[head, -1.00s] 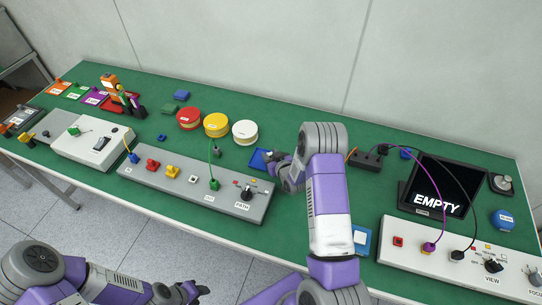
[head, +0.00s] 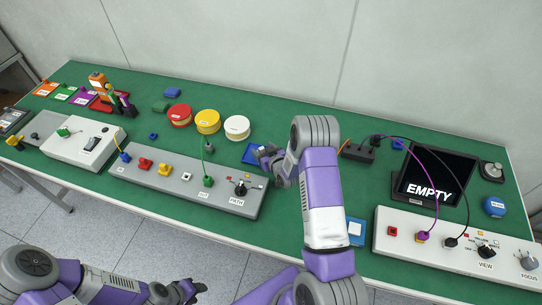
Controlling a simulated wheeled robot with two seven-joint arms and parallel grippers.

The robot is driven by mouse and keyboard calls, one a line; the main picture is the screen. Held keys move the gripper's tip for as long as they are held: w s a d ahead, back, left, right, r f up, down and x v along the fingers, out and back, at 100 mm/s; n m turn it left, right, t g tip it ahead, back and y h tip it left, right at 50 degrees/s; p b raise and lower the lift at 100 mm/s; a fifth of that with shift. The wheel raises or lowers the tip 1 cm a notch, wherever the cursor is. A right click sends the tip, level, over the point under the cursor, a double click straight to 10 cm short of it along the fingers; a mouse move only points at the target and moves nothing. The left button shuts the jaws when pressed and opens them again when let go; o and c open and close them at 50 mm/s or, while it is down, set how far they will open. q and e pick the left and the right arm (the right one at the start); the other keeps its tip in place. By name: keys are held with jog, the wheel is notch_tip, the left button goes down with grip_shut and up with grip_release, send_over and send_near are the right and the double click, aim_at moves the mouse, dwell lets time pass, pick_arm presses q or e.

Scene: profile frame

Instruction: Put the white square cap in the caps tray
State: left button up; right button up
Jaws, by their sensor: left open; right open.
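A small white square piece (head: 187,177), which looks like the white square cap, sits on the long grey panel (head: 228,204) beside a red and a yellow piece. A blue tray (head: 250,152) lies behind the panel, partly hidden by my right gripper; I cannot read a label to confirm it is the caps tray. My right gripper (head: 266,157) is open at the tray's right side, its fingers small and partly hidden by the wrist. My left gripper (head: 190,289) is open and low in front of the table, away from the panel.
Red (head: 179,115), yellow (head: 207,121) and white (head: 237,127) round containers stand behind the panel. A blue-and-white square item (head: 356,232) lies right of my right forearm. A screen reading EMPTY (head: 435,180) and a white control box (head: 455,242) with cables occupy the right.

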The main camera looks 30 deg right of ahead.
jog(key=shift+s+r+p, duration=0.1)
jog(key=shift+r+p, duration=0.05)
jog(key=shift+p, duration=0.3)
jog(key=v, duration=1.2)
jog(key=shift+r, duration=0.2)
